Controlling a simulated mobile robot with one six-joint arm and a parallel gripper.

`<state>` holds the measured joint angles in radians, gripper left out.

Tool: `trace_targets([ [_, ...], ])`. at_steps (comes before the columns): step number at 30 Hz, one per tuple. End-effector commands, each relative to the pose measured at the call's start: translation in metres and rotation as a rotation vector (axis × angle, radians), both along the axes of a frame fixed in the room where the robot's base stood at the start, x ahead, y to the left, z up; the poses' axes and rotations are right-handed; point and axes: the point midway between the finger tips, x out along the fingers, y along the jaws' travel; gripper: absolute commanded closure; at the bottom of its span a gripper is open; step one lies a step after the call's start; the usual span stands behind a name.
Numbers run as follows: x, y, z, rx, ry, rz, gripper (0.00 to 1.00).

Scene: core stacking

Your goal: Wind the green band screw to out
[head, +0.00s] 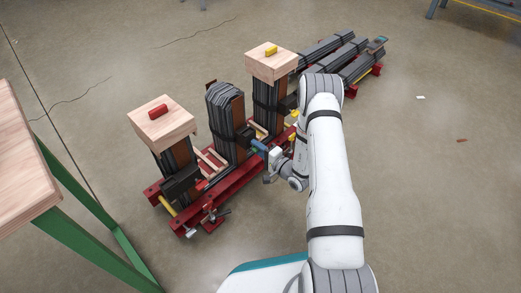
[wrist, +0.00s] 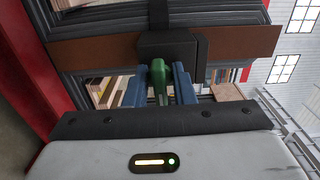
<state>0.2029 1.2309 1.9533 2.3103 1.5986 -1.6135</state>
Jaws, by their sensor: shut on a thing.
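The green band screw (wrist: 159,80) sits between my blue fingertips in the wrist view, its far end at a black block (wrist: 168,46) on a band around a dark laminated stack. My gripper (wrist: 158,88) is shut on it. In the head view my gripper (head: 262,147) reaches the right side of the middle core stack (head: 222,115). The screw is too small there to make out clearly. The stack stands upright with a brown board (wrist: 80,52) along its side.
Two neighbouring stacks carry wooden blocks, one with a red piece (head: 158,111), one with a yellow piece (head: 271,50). All stand on a red frame (head: 235,180). More dark bars (head: 345,55) lie behind. A green-legged wooden table (head: 22,160) is at left. The right floor is mostly clear.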

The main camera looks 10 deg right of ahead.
Motion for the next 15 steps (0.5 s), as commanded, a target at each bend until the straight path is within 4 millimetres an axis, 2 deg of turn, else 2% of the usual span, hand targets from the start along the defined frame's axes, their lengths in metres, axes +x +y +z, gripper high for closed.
trace_targets([
  [6, 0.0026, -0.0029, 0.0004, -0.14, -0.105, -0.009, 1.0],
  [15, 0.0026, -0.0027, 0.0017, -0.157, -0.118, -0.008, 1.0],
])
